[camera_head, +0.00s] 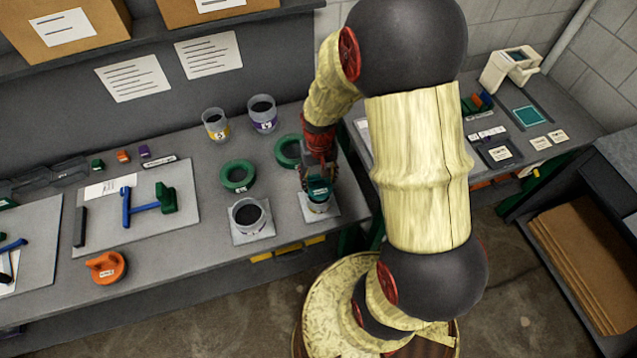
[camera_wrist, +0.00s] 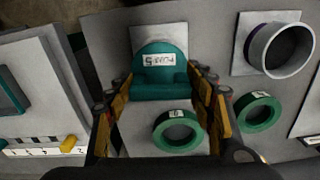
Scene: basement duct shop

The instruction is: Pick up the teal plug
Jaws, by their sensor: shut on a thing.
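The teal plug (camera_wrist: 160,90) is between the two fingers of my gripper (camera_wrist: 160,76), which is shut on it. A white label on the plug appears upside down in the wrist view. In the head view the plug (camera_head: 319,186) shows just below my gripper (camera_head: 320,172), at the top of a small clear cup (camera_head: 319,206). The cup stands on a white square pad (camera_head: 332,214). I cannot tell whether the plug is still seated in the cup or just above it.
Two green rings (camera_head: 238,176) (camera_head: 288,150) lie close by on the bench. An open cup (camera_head: 249,214) stands on another pad to the left. Two more jars (camera_head: 215,124) (camera_head: 262,113) stand behind. An orange round piece (camera_head: 106,267) lies near the front edge.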

